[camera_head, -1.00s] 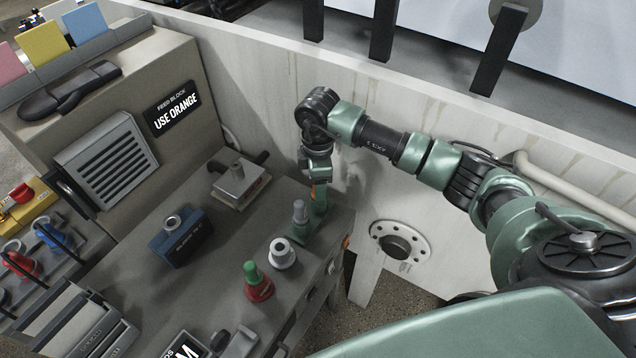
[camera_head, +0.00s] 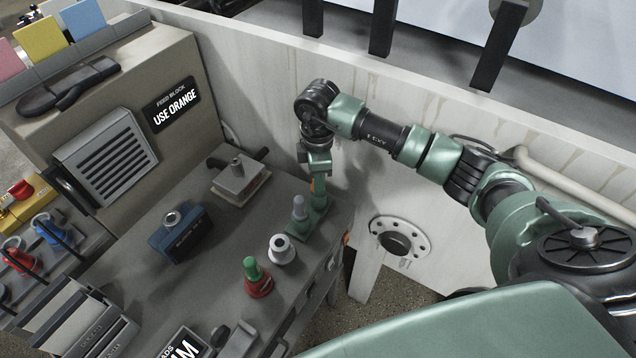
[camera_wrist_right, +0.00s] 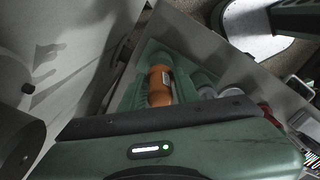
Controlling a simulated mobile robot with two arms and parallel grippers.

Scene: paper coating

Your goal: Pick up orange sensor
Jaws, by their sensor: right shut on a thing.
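The orange sensor (camera_wrist_right: 160,86) is a small orange cylinder, seen in the right wrist view between the green fingers of my right gripper. In the head view my right gripper (camera_head: 318,188) points down at the table's far right corner, shut on the sensor, of which only a small orange patch shows. It is beside a green base with a grey knob (camera_head: 300,208). I cannot tell whether the sensor is clear of the surface below it. My left gripper is not in view.
On the grey table stand a white ring-shaped part (camera_head: 282,249), a red part with a green top (camera_head: 256,278), a blue block (camera_head: 181,232) and a grey block with a handle (camera_head: 240,178). A pale wall (camera_head: 262,90) rises behind my right arm. The table's middle is fairly clear.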

